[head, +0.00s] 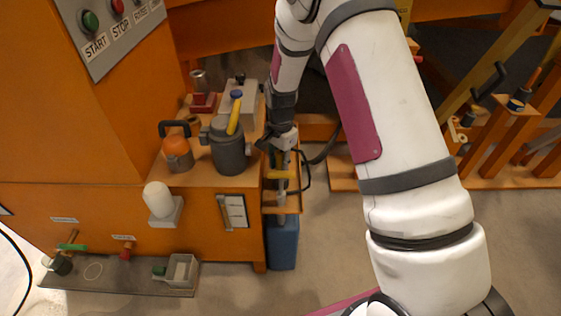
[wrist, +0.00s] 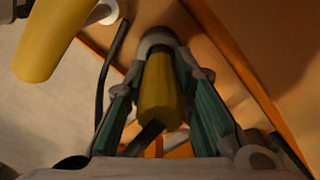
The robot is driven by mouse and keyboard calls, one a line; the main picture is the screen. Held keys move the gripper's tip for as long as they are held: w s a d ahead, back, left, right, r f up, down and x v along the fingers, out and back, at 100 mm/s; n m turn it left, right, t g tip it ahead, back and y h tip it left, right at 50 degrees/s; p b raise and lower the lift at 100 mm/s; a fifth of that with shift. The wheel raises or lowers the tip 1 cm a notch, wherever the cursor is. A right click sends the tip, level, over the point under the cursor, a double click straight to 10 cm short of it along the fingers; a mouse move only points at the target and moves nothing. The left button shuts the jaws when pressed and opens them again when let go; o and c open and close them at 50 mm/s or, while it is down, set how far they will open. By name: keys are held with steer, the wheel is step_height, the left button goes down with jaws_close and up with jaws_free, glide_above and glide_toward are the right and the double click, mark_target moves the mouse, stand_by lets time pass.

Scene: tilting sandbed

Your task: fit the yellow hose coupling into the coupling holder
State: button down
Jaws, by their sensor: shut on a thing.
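In the wrist view the yellow hose coupling (wrist: 158,98) is a yellow cylinder between the two green-padded fingers of my gripper (wrist: 160,82), which is shut on it. A grey rounded, ring-like part lies at its far end; I cannot tell whether this is the coupling holder or part of the gripper. In the head view my gripper (head: 282,160) points down beside the right edge of the orange bench, above a blue container. A small yellow piece shows near its tip, mostly hidden. I cannot clearly make out the coupling holder.
The orange bench (head: 205,172) carries a grey pump-like body (head: 230,150) with a yellow handle (head: 233,117) and an orange-topped can (head: 177,150). The blue container (head: 284,245) stands below my gripper. In the wrist view another yellow cylinder (wrist: 48,42) is close at upper left.

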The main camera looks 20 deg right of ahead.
steer(key=shift+f+b, duration=0.55)
steer(key=shift+f, duration=0.45)
steer(key=c, duration=1.3)
jaws_free()
steer(key=shift+r, duration=0.15)
step_height(320, 180, up, 12)
steer(key=shift+f, duration=0.1)
